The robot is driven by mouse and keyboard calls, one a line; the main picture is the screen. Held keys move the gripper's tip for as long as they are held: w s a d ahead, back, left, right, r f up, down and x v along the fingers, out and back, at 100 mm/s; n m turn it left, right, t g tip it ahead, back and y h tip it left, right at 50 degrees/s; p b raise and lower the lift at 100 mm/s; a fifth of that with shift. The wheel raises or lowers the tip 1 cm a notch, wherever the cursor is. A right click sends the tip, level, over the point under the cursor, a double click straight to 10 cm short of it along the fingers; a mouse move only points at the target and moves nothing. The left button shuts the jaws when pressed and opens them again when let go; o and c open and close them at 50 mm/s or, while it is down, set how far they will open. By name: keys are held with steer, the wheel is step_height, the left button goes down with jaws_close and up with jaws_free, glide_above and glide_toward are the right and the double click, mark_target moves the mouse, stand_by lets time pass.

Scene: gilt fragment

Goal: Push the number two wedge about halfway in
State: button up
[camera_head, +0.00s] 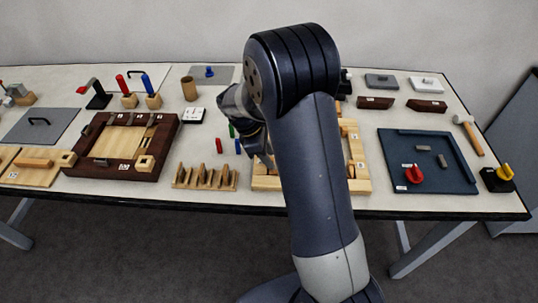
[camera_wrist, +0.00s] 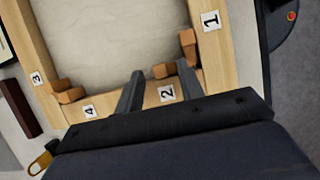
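A light wooden frame (camera_wrist: 215,75) with tags 1 to 4 surrounds a pale sheet (camera_wrist: 110,40) in the wrist view. The number two tag (camera_wrist: 166,93) is on the near rail. A small orange-brown wedge (camera_wrist: 162,71) lies at that rail's inner edge by the tag. My gripper (camera_wrist: 160,75) is open, with one finger on each side of this wedge; I cannot tell whether either touches it. Another wedge (camera_wrist: 187,38) sits by tag 1, and others (camera_wrist: 68,96) are in the corner by tags 3 and 4. In the head view my arm hides much of the frame (camera_head: 358,150).
A dark-framed board (camera_head: 165,150) and a wooden rack (camera_head: 205,180) stand left of the frame. A blue tray (camera_head: 430,140) lies to the right, with a red knob (camera_head: 413,175) on it. Dark red blocks (camera_head: 375,102) are behind. Bare table shows between them.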

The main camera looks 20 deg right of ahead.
steer(key=shift+s+d+f, duration=0.1)
steer(key=shift+d+f, duration=0.1)
steer(key=shift+f, duration=0.3)
jaws_close()
stand_by(0.3)
